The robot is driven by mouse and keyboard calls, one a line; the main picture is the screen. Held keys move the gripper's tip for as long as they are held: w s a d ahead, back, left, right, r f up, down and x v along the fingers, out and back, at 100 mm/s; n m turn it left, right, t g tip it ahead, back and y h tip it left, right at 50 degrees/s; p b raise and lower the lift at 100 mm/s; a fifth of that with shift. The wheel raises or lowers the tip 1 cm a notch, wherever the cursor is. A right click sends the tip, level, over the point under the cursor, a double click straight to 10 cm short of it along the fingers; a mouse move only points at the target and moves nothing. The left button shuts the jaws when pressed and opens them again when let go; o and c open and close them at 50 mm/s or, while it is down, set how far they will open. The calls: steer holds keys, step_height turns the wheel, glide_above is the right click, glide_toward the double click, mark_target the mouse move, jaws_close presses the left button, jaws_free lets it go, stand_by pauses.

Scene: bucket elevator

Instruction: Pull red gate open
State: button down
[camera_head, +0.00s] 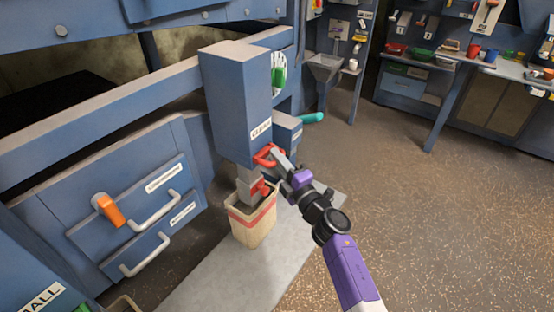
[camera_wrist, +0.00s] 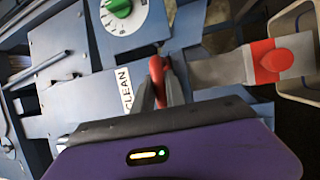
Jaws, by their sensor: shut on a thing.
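The red gate handle (camera_head: 266,154) sits low on the front of the blue column marked CLEAN (camera_head: 235,100). My gripper (camera_head: 276,157) reaches it from the lower right and is shut on it. In the wrist view the red handle (camera_wrist: 161,75) is between the two fingers of my gripper (camera_wrist: 160,92). Below the column is a grey chute (camera_head: 249,185) with a red piece (camera_head: 262,188); both also show at the right of the wrist view. How far the gate stands open cannot be told.
A beige bin with a red band (camera_head: 252,222) stands under the chute on a grey floor plate. A green dial (camera_wrist: 122,15) is on the blue panel. A teal handle (camera_head: 312,118) sticks out behind. Drawers with an orange handle (camera_head: 108,209) are at left. Floor at right is clear.

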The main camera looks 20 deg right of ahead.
steer(key=s+d+p, duration=0.3)
steer(key=s, duration=0.2)
steer(key=shift+d, duration=0.4)
steer(key=shift+s+f, duration=0.1)
steer(key=c, duration=1.4)
jaws_free()
steer(key=shift+o, duration=0.2)
steer(key=shift+s, duration=0.1)
steer(key=v, duration=0.7)
steer(key=shift+s+p, duration=0.35)
steer(key=shift+p, duration=0.1)
